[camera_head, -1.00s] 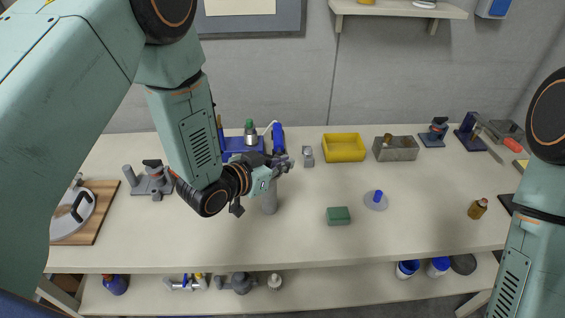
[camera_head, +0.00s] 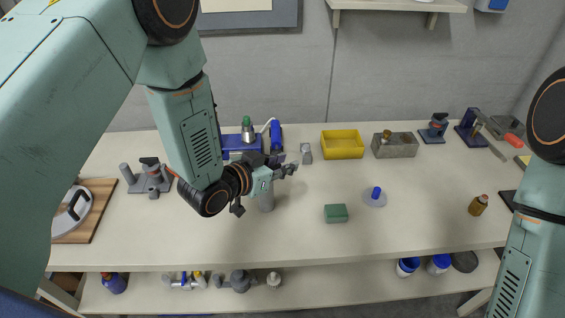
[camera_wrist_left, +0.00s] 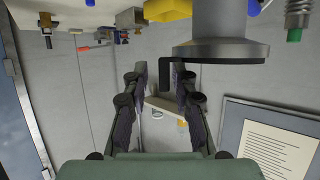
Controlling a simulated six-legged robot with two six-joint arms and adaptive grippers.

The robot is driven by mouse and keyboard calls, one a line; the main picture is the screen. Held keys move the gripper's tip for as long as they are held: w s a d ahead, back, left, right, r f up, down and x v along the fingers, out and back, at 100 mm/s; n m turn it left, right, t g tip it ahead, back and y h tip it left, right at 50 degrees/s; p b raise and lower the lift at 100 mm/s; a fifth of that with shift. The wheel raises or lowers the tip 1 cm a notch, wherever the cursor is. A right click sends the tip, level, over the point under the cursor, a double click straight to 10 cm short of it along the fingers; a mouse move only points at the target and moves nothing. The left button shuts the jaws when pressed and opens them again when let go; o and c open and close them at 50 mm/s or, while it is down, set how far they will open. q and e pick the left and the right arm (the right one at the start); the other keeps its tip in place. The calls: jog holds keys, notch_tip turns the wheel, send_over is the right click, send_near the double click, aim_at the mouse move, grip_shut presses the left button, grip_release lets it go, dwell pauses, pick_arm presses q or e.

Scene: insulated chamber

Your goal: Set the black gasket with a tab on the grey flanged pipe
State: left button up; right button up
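In the left wrist view, which is upside down, the pipe (camera_wrist_left: 218,18) ends in a wide grey flange (camera_wrist_left: 225,49). The black gasket (camera_wrist_left: 215,61) shows as a thin dark layer against the flange's end face. Its bent tab (camera_wrist_left: 166,76) sticks out between the fingers of my left gripper (camera_wrist_left: 161,80). The fingers are apart, with gaps beside the tab. My right gripper is out of view; only its arm shows at the right edge.
Behind the gripper stand a blue device (camera_head: 240,143) and a small grey part (camera_head: 306,153). A yellow bin (camera_head: 343,145) and a metal box (camera_head: 396,146) stand farther right. A green block (camera_head: 336,213) lies front right. The table's front centre is clear.

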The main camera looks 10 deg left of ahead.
pick_arm(q)
jog(key=shift+o, duration=0.2)
jog(key=shift+s+a, duration=0.1)
jog(key=shift+a, duration=0.25)
jog(key=shift+s+r, duration=0.1)
jog(key=shift+s, duration=0.05)
jog(key=shift+v, duration=6)
jog(key=s+a+f+n+g+y+b, duration=0.1)
jog(key=s+f+g+b, duration=0.3)
jog(key=s+f, duration=0.5)
jog(key=s+a+f+n+g+y+b, duration=0.2)
jog(key=s+f+b, duration=0.6)
jog(key=f, duration=0.9)
jog(key=s+a+f+n+g+y+b, duration=0.2)
jog(key=s+f+g+b, duration=0.3)
jog(key=s+f, duration=0.4)
notch_tip(320, 180, down, 5)
jog(key=shift+s+a+r+n+g+y+b, duration=0.15)
jog(key=shift+s+n+g+y+b, duration=0.25)
jog(key=shift+n+y+b, duration=0.3)
